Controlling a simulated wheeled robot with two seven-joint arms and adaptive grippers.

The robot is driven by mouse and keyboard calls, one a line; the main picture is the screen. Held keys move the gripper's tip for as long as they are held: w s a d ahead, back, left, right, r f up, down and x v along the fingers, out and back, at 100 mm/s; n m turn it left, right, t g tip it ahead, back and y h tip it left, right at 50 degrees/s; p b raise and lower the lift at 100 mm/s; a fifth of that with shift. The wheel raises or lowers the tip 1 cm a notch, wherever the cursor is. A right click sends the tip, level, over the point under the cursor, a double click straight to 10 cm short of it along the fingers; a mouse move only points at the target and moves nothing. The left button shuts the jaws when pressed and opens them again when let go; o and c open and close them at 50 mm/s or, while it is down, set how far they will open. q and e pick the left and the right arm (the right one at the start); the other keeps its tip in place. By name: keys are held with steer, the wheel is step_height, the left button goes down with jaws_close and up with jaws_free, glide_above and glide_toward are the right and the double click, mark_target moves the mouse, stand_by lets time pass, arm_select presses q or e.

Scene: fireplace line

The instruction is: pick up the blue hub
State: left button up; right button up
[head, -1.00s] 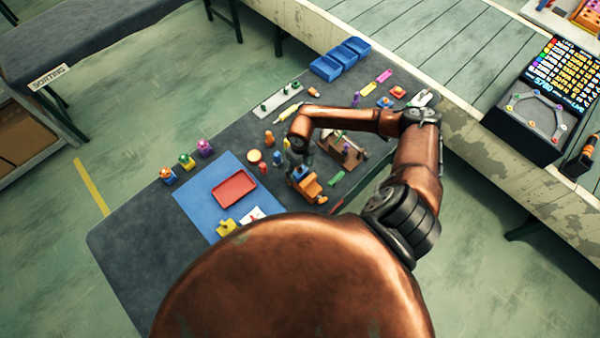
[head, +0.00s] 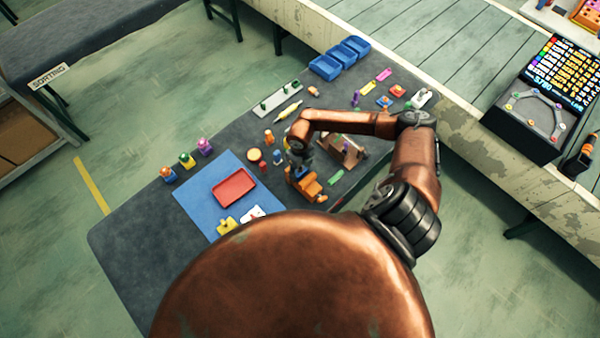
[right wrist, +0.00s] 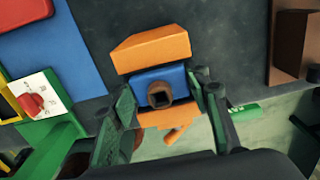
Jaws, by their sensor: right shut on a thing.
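The blue hub (right wrist: 157,80) is a blue block with a dark square socket facing the camera, in the middle of the right wrist view. It sits between orange pieces: a large orange block (right wrist: 153,50) above it and orange parts below. My right gripper (right wrist: 163,87) has one green finger on each side of the hub and is shut on it. In the head view my right gripper (head: 297,168) is at the orange assembly (head: 308,187) and mostly covers the hub. I cannot tell whether the hub is lifted clear. My left gripper is not in view.
A blue mat (head: 205,207) with a red tray (head: 234,187) lies left of the gripper. A brown wooden fixture (head: 343,152) stands close on the right. Small coloured parts and blue bins (head: 325,67) are farther back. The table's near left is clear.

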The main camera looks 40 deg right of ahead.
steer(key=c, duration=0.3)
steer(key=shift+c, duration=0.2)
steer(key=shift+r, duration=0.15)
